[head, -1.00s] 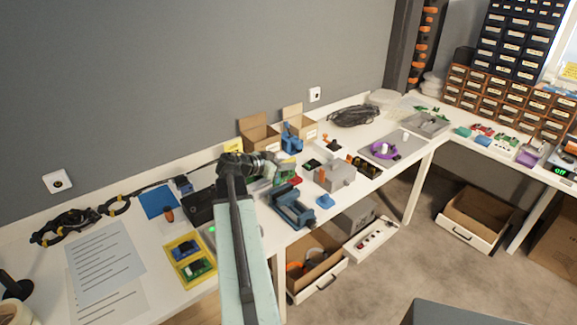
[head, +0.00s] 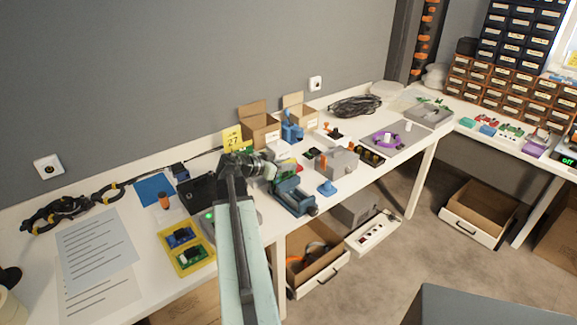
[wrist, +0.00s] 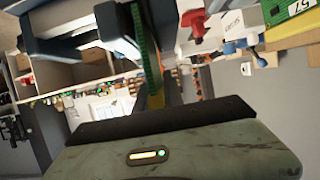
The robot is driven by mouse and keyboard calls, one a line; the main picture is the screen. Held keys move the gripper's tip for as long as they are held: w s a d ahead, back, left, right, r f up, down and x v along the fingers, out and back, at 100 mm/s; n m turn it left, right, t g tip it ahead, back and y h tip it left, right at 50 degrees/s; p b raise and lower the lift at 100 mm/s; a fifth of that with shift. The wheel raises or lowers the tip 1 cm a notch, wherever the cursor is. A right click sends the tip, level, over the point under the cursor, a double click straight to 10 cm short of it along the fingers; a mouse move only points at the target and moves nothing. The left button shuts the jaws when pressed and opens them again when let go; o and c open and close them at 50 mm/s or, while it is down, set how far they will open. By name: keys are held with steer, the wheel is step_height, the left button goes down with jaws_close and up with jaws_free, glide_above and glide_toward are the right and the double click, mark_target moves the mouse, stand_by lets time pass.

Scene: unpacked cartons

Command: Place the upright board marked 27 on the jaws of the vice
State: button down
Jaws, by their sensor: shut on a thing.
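My gripper (head: 270,168) is shut and lies low over the bench, just behind and left of the blue vice (head: 293,198). In the wrist view a thin green board (wrist: 144,50) stands edge-on in front of the gripper's palm, and the jaws appear shut on it. Its face and number are turned away from the wrist camera. Whether the board touches the vice cannot be told. In the head view the gripper and wrist hide most of the board.
A yellow tray (head: 180,264) with blue and green boards lies left of my arm. A grey box (head: 340,164) and a small blue part (head: 327,188) are right of the vice. Open cartons (head: 262,130) stand along the wall. Free bench lies at the front right.

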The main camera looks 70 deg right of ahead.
steer(key=shift+f+b, duration=0.55)
steer(key=shift+b, duration=0.05)
steer(key=c, duration=1.4)
jaws_free()
steer(key=shift+o, duration=0.2)
